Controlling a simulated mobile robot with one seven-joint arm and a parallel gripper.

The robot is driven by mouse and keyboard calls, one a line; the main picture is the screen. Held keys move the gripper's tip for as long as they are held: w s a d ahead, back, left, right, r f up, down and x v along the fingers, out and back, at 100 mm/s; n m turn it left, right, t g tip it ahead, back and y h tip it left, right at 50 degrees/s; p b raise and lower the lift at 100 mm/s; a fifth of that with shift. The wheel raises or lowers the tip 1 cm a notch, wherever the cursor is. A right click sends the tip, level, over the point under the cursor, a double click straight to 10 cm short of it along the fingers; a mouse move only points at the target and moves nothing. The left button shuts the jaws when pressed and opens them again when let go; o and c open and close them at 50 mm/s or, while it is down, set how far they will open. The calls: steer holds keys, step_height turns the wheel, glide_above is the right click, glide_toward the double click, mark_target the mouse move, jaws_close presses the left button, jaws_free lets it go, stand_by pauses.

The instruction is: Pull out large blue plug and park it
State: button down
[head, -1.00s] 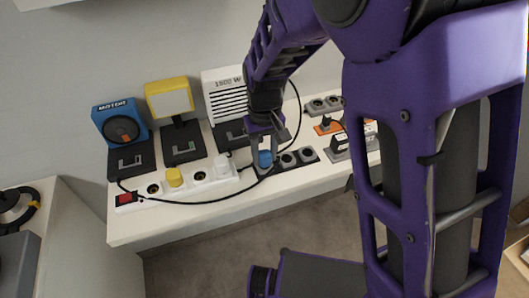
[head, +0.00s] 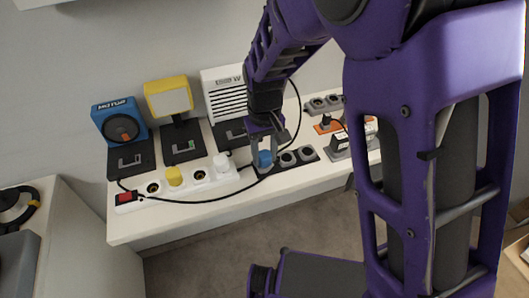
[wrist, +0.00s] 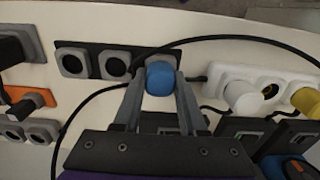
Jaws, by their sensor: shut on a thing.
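The large blue plug (head: 265,159) is between the fingers of my gripper (head: 264,146), at the left end of a dark socket strip (head: 287,159). In the wrist view the blue plug (wrist: 160,78) fills the gap between my two grey fingertips (wrist: 160,82), which are shut on it. It sits over or at the end position of the dark strip (wrist: 90,50); I cannot tell whether its pins are in the socket. The other two sockets of that strip are empty. A black cable runs close to the plug.
A white strip (head: 135,204) with a red switch, a yellow plug (head: 174,176) and a white plug (head: 221,163) lies to the left. Behind stand a blue motor box (head: 120,122), a yellow lamp (head: 170,98) and a white heater (head: 224,90). An orange socket (head: 327,128) is to the right.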

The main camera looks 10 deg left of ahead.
steer(key=shift+c, duration=1.9)
jaws_free()
steer(key=shift+r, duration=0.1)
